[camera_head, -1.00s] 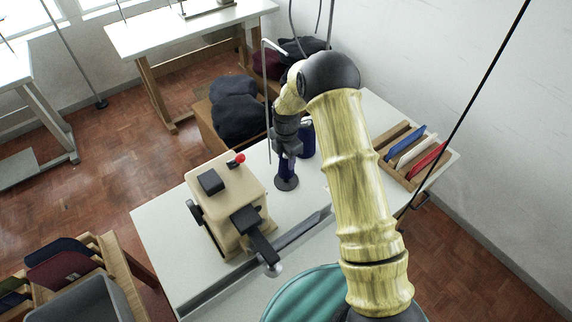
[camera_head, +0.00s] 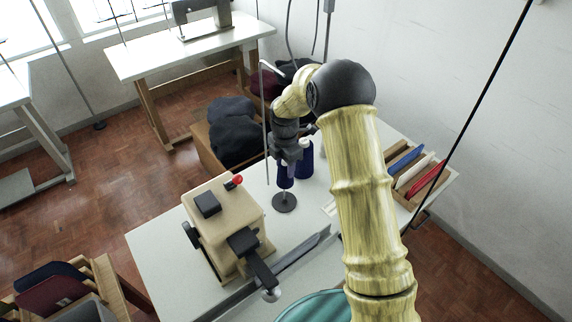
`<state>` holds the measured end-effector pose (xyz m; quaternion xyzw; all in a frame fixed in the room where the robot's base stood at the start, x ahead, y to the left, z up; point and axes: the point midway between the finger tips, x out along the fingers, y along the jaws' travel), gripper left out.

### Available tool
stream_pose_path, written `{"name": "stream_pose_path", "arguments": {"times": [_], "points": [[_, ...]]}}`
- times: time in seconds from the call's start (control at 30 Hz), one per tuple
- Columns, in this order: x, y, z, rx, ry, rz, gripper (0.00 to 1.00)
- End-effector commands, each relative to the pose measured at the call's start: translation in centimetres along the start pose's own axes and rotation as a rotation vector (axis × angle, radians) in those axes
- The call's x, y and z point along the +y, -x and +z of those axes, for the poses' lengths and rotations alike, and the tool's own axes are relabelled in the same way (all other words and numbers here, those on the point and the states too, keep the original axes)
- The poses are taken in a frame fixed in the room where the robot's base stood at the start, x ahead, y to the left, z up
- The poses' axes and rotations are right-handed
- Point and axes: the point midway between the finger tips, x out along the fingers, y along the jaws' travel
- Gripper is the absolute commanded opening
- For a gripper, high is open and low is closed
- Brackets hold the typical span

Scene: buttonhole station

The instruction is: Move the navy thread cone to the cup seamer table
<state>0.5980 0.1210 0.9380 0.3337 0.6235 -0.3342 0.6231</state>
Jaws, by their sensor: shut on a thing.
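My gripper (camera_head: 287,152) points down over the near white table and is shut on a navy thread cone (camera_head: 285,178). The cone is upright, and its upper part is hidden by the jaws. Its lower end is just above the round dark base (camera_head: 284,203) of a thread stand; I cannot tell whether it is fully clear of the stand. A second dark blue cone (camera_head: 304,161) stands right behind it to the right. A white table (camera_head: 180,50) with a grey sewing machine (camera_head: 203,16) is at the back; I cannot tell whether it is the cup seamer table.
A beige machine (camera_head: 225,225) with a red knob stands left of the gripper. A thin stand pole (camera_head: 265,120) rises close beside it. A wooden rack (camera_head: 412,172) with coloured pieces is at right. Dark cloth (camera_head: 232,130) fills a bin behind. Open parquet floor (camera_head: 115,195) lies left.

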Motion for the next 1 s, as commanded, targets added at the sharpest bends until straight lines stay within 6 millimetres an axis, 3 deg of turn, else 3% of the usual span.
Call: {"name": "stream_pose_path", "arguments": {"times": [0.27, 1.0], "points": [[-1.1, 1.5, 0.6, 0.002, -0.237, -0.002, 0.18], [-9.2, 7.4, 5.5, 0.002, -1.688, -0.004, 0.18]]}}
